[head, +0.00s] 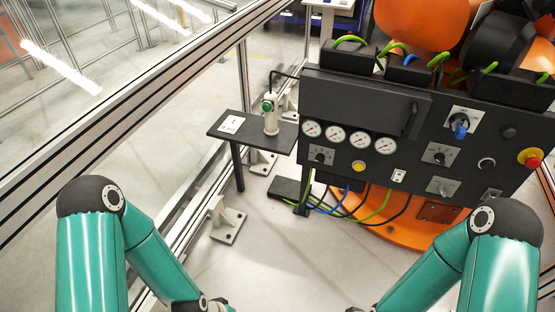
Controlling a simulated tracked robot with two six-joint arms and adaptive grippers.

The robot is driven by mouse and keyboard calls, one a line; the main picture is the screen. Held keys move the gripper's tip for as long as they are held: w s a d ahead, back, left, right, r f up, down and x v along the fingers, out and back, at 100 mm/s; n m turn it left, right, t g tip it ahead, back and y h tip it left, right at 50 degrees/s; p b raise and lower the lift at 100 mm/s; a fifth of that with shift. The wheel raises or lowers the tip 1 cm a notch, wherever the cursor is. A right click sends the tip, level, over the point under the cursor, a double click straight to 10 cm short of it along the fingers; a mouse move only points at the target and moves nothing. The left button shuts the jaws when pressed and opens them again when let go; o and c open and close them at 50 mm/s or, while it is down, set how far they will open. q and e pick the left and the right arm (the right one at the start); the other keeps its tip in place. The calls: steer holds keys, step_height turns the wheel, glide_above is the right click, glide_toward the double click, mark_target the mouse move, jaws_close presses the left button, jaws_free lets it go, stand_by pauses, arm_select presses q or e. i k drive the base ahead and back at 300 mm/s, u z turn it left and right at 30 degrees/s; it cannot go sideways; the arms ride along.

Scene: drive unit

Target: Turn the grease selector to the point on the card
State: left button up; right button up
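A white card (230,124) with small print too fine to read lies on a small dark shelf (215,132) left of the control panel. A cream cylinder with a green knob (270,115) stands on the shelf beside the card. The panel carries several rotary selectors: a dark one (320,155) below the gauges, another dark one (440,154), a blue-handled one (460,125) and a grey one (443,187). Their labels are too small to read, so I cannot tell which is the grease selector. Both my arms run out of the bottom edge; neither gripper is in view.
The dark control panel (400,100) also has round gauges (337,136), a yellow button (358,166) and a red emergency stop (530,158). Loose cables (345,208) lie below it, near the orange base (405,236). A metal fence rail (110,90) runs along the left. Floor in front is clear.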

mark_target(320, 158)
steer(key=u, duration=0.55)
steer(key=i, duration=1)
